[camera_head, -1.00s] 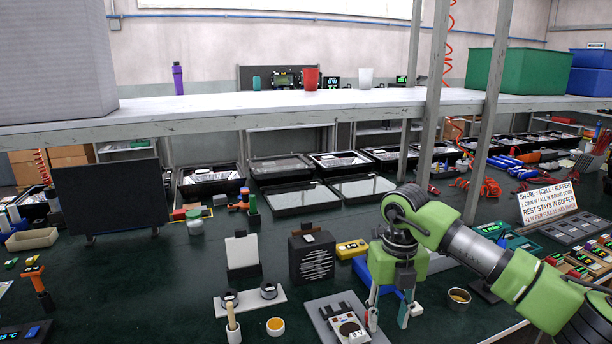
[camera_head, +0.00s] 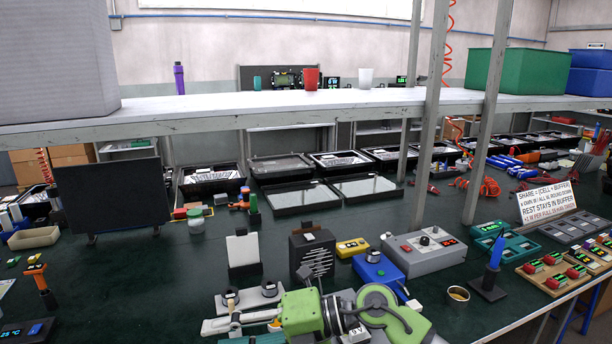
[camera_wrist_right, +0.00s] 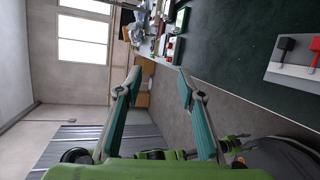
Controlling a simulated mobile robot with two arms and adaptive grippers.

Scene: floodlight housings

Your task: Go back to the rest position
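My right gripper (camera_head: 228,330) is low at the front of the bench in the head view, pointing left. It is open and empty; in the right wrist view (camera_wrist_right: 160,82) its two teal-padded fingers stand well apart with nothing between them. My green right forearm covers part of the bench front. My left gripper is not in view. Black floodlight housings stand on the green bench (camera_head: 130,270) under the shelf, among them one with a glass front (camera_head: 298,196) and one with a reflective inside (camera_head: 212,180).
A white shelf (camera_head: 250,108) on grey posts (camera_head: 430,130) spans the bench. The bench's left front is mostly clear.

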